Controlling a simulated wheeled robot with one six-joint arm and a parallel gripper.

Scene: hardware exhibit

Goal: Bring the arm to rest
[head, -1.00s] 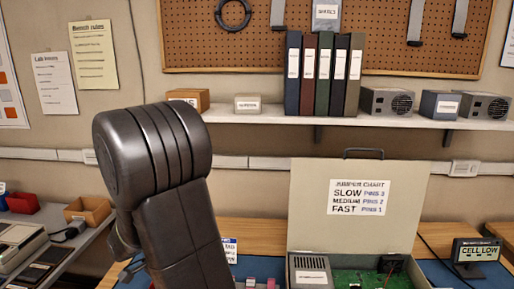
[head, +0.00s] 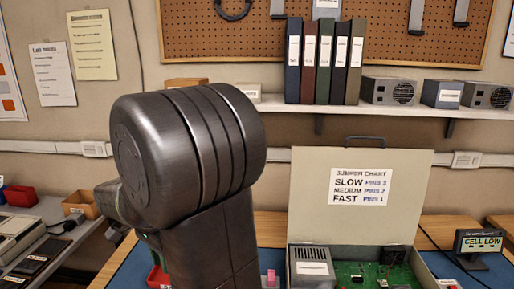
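My arm (head: 205,185) rises as dark links in the left middle of the head view and covers part of the shelf, the wall and the workbench. My gripper is not in view. An open case (head: 412,175) stands on the workbench to the right of the arm. Its raised lid carries a jumper chart (head: 361,187) reading SLOW PINS 3, MEDIUM PINS 2, FAST PINS 1. A green circuit board (head: 352,272) and a grey box (head: 312,268) lie in the case.
A display (head: 482,243) reading CELL LOW stands right of the case. A wall shelf (head: 420,110) holds several binders and grey units. A red bin (head: 20,196) and a cardboard box (head: 82,203) sit on the left side bench. A blue mat (head: 130,270) lies on the workbench.

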